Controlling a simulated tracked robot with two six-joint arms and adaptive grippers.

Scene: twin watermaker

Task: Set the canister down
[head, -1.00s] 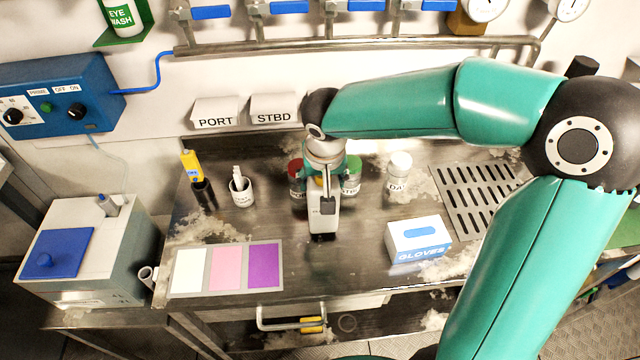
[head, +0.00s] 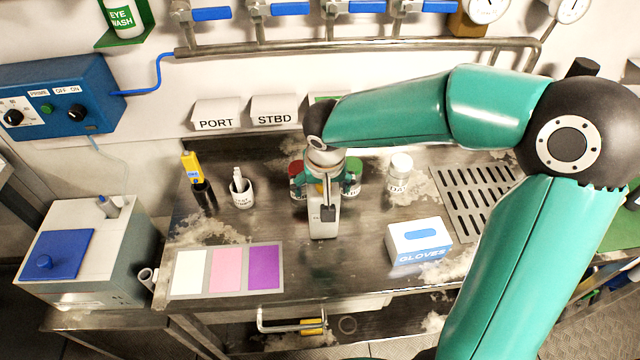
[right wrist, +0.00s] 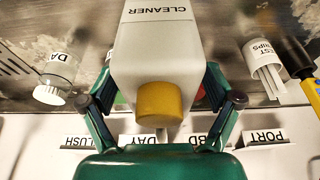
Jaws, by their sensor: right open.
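The canister (head: 322,228) is a pale box-shaped container with a yellow cap. It stands upright on the steel bench (head: 345,270), its base appearing to touch the top. In the right wrist view the canister (right wrist: 160,45) reads CLEANER and fills the upper middle. My right gripper (head: 326,192) is at the upper part of the canister. Its fingers lie on both sides of the canister in the right wrist view and are open. In the head view the wrist hides part of the canister's top. My left gripper is out of view.
Red-lidded (head: 296,180) and green-lidded (head: 353,178) bottles stand close behind the canister, partly hidden. A white-capped jar (head: 399,172) and glove box (head: 418,240) are to the right. A strip cup (head: 241,192) and colour card (head: 228,270) are to the left. Bare bench lies in front.

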